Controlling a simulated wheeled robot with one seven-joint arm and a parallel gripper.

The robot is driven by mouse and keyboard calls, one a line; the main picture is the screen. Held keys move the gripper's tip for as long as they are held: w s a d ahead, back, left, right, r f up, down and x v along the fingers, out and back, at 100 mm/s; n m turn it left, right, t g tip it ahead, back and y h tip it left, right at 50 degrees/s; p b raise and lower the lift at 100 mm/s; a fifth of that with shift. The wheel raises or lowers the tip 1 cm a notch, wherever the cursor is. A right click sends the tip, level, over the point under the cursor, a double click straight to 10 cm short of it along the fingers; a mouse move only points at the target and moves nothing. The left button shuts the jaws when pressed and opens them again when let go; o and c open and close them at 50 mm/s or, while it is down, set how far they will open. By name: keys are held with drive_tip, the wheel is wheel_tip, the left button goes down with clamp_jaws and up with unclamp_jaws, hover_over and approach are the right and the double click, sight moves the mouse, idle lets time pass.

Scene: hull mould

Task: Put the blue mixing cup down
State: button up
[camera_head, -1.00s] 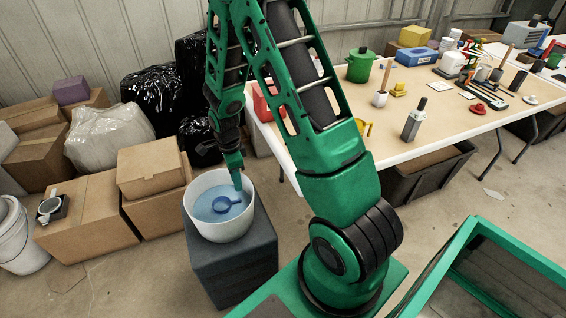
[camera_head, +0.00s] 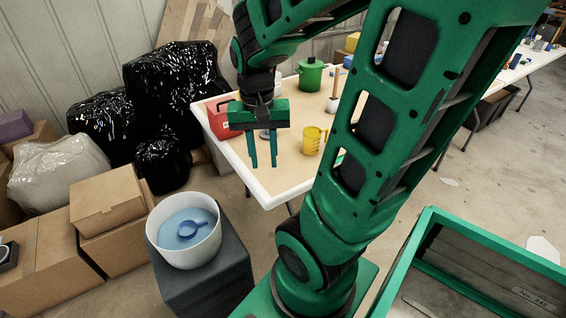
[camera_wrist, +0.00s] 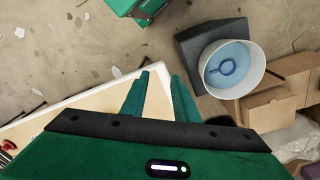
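A blue cup with a handle (camera_head: 191,230) lies in the pale blue liquid of a white bucket (camera_head: 212,245). The cup also shows in the wrist view (camera_wrist: 227,68), inside the bucket (camera_wrist: 207,72). I cannot tell how deep it sits in the liquid. My gripper (camera_head: 264,164) is open and empty, with its fingers pointing down over the near corner of the table. In the wrist view my gripper (camera_wrist: 160,85) shows a gap between its fingers, and the bucket is to their right, apart from them.
The bucket stands on a dark grey block (camera_head: 235,275). On the table (camera_head: 268,198) are a yellow jug (camera_head: 311,141), a green pot (camera_head: 310,75) and a red box (camera_head: 219,118). Cardboard boxes (camera_head: 105,205) and black bags (camera_head: 170,85) lie left. A green-framed bin (camera_head: 425,235) stands right.

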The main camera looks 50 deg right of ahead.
drive_tip(key=s+r+n, duration=0.2)
drive_tip(key=s+n, duration=0.1)
drive_tip(key=s, duration=0.4)
drive_tip(key=shift+s+a+r+y, duration=0.25)
drive_tip(key=shift+s+a+y, duration=0.1)
drive_tip(key=shift+s+y, duration=0.05)
